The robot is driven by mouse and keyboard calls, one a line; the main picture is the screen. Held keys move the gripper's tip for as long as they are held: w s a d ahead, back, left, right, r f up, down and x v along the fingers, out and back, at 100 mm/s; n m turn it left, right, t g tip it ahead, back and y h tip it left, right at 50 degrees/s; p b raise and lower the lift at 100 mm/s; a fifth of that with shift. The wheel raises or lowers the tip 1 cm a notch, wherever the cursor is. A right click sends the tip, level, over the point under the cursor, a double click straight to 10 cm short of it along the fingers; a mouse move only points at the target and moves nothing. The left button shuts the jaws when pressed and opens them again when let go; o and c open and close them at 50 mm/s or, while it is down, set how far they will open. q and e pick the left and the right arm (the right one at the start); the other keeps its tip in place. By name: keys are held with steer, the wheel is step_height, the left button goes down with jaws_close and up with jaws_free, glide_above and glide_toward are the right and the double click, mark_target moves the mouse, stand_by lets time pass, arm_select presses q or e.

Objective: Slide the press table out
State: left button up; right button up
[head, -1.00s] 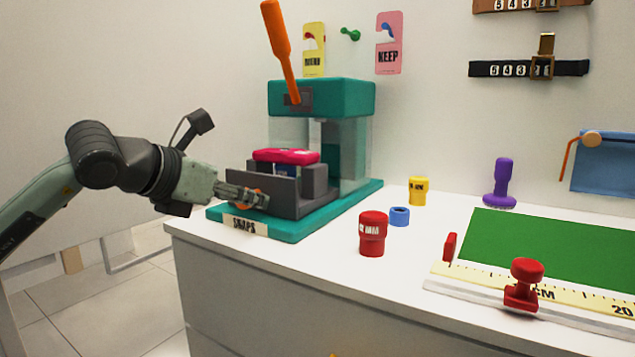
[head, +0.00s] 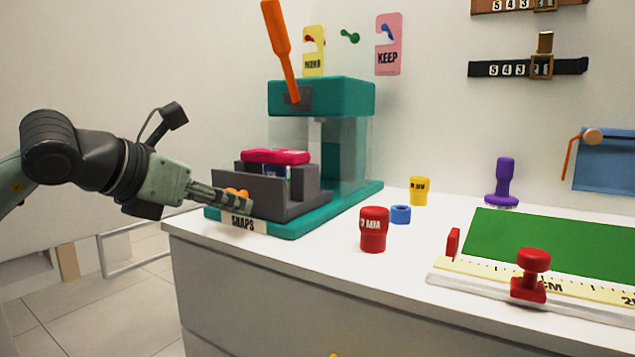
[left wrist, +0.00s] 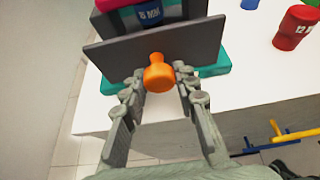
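The teal press (head: 320,98) stands on the white counter with its orange lever (head: 280,50) raised. Its grey press table (head: 250,191) sits on the teal base, extending toward the front of the press, and carries a pink-topped block (head: 275,157). An orange knob (left wrist: 158,76) sticks out from the table's front plate. My left gripper (head: 246,204) is at this knob. In the left wrist view, its fingers (left wrist: 160,73) lie on either side of the knob, close against it; exact contact is hard to see. My right gripper is not in view.
A red cup-shaped piece (head: 374,230), a blue ring (head: 401,214) and a yellow piece (head: 419,190) stand right of the press. A green mat (head: 550,245) and ruler with red knob (head: 533,262) lie farther right.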

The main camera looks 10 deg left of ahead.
arm_select(q)
steer(key=shift+o, duration=1)
steer(key=shift+s+a+b, duration=0.15)
steer(key=shift+s+b, duration=0.25)
steer(key=shift+s, duration=0.05)
steer(key=shift+s, duration=0.15)
steer(key=shift+r, duration=0.1)
steer(key=shift+o, duration=0.6)
steer(key=shift+o, duration=0.7)
steer(key=shift+s+a+b, duration=0.15)
steer(key=shift+s+b, duration=0.05)
steer(key=shift+b, duration=0.1)
steer(key=shift+s, duration=0.1)
steer(key=shift+s+a+b, duration=0.1)
steer(key=shift+s+b, duration=0.2)
